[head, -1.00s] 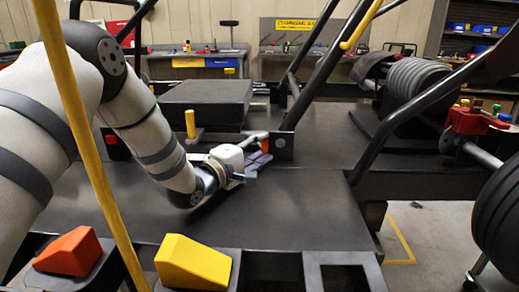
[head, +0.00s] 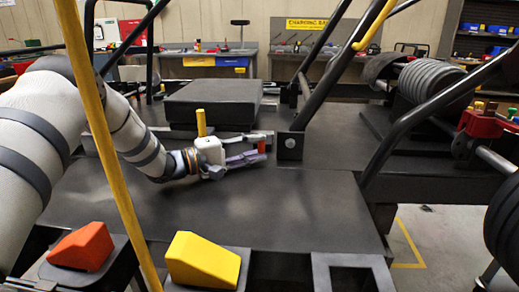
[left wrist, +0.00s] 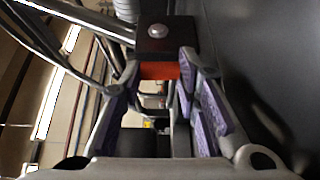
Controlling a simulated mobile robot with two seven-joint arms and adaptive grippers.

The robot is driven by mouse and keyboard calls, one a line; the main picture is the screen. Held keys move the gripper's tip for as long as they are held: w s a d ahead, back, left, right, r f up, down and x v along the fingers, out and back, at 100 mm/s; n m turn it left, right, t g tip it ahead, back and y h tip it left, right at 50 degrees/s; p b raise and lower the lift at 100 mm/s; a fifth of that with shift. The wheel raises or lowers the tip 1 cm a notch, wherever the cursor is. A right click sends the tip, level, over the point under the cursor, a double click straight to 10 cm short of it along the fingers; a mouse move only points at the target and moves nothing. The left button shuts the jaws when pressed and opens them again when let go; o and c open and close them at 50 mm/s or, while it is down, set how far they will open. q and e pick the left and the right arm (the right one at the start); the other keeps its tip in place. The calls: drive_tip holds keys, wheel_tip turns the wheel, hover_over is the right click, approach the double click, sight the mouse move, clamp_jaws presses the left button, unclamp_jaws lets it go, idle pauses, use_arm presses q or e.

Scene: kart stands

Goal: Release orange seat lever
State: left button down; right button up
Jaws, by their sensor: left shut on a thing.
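The orange seat lever (head: 262,147) is a small orange piece low on the dark deck, left of the black bracket with a round bolt. My left gripper (head: 261,146) reaches in from the left, its purple-padded fingers pointing right and closed about the lever, one on either side. In the left wrist view the lever (left wrist: 158,71) shows as an orange block between the fingertips, just below the dark bolted bracket (left wrist: 166,42). The fingers hide part of its sides. My right gripper is not in view.
A yellow upright handle (head: 201,122) stands right behind my left gripper, before a black seat pad (head: 212,101). Black frame tubes (head: 330,65) rise at the right. Orange (head: 82,247) and yellow (head: 204,260) wedges sit at the front. The deck between is clear.

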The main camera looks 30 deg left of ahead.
use_arm(q)
drive_tip(key=shift+a+r, duration=0.1)
drive_tip(key=c, duration=1.5)
unclamp_jaws()
drive_tip(key=v, duration=1.2)
